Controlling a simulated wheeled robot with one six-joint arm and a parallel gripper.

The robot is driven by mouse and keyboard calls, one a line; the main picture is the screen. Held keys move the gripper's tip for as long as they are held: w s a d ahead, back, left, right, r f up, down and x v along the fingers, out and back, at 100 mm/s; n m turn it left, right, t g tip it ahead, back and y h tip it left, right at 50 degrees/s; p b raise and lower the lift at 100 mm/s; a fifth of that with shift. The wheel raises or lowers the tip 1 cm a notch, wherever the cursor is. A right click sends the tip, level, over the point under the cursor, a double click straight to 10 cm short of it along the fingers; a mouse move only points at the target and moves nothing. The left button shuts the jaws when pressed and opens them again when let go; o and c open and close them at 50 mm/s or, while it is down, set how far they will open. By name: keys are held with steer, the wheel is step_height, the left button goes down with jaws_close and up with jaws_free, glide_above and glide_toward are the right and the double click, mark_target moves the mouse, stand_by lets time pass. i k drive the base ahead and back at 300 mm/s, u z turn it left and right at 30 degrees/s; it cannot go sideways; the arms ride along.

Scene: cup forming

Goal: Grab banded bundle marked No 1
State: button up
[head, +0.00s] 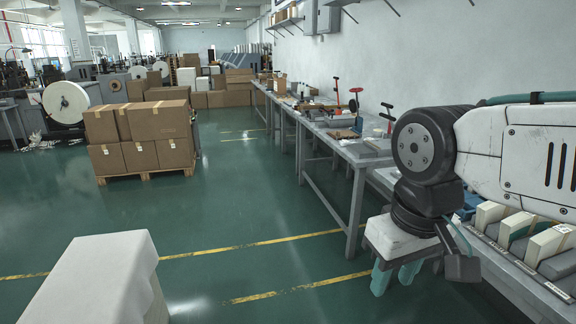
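Several cream bundles with tan bands stand in a row at the right edge, below my arm. One bundle (490,214) is nearest my gripper, another (514,228) is beside it, and a third (549,243) is farther right. I cannot read any number, so I cannot tell which is No 1. My gripper (395,276) points down to the left of the bundles, over the floor in front of the bench. Its two teal fingers look apart, with nothing between them. My arm hides part of the row.
The bundles sit among grey dividers on a metal bench (508,277). A workbench (345,150) with tools runs along the wall. A white block-like object (95,280) stands at lower left. Cartons on a pallet (140,140) stand farther back. The green floor between is clear.

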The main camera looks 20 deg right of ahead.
mark_target(556, 240)
steer(key=i, duration=2.65)
steer(key=z, duration=4.8)
